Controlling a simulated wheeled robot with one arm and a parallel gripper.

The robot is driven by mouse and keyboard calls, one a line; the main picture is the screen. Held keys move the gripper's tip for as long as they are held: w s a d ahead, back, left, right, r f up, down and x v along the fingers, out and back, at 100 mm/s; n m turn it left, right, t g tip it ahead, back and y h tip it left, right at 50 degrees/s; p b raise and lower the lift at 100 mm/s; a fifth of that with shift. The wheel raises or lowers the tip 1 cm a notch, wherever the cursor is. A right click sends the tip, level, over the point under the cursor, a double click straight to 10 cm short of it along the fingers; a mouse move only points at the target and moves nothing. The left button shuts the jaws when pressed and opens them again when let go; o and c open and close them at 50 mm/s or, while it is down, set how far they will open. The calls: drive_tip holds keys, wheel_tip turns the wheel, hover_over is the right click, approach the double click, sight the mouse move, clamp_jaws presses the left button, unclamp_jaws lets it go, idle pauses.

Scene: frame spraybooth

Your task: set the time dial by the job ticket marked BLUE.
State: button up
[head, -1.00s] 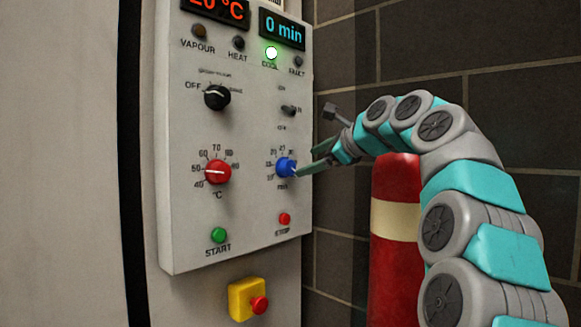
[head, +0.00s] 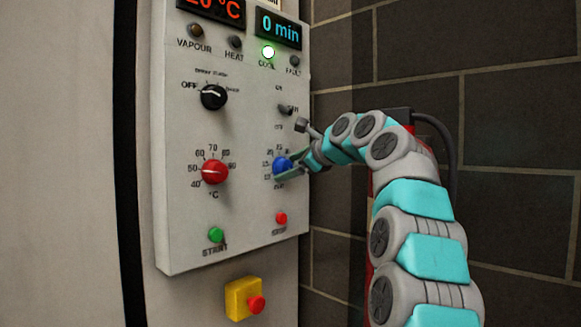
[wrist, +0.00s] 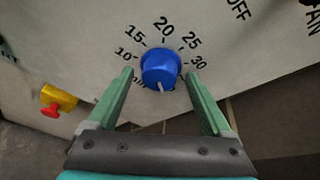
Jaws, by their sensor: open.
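The time dial is a blue knob (head: 281,166) at the lower right of the grey panel. In the wrist view the blue knob (wrist: 158,68) has 10, 15, 20, 25 and 30 around it. Its white mark points down in that picture, off the numbers, between "min" and 30. My gripper (head: 294,175) is open at the knob. In the wrist view my gripper (wrist: 160,76) has one finger on each side of it, with a gap showing on both sides. No ticket marked BLUE is readable; only a sliver of white paper shows at the head view's top edge.
The time display (head: 279,28) reads 0 min. A red temperature dial (head: 214,172), a green START button (head: 216,235) and a red STOP button (head: 281,218) sit near the blue knob. A yellow box with a red button (head: 243,299) is below. A brick wall (head: 515,130) stands at the right.

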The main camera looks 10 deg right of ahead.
clamp_jaws()
idle(0.6)
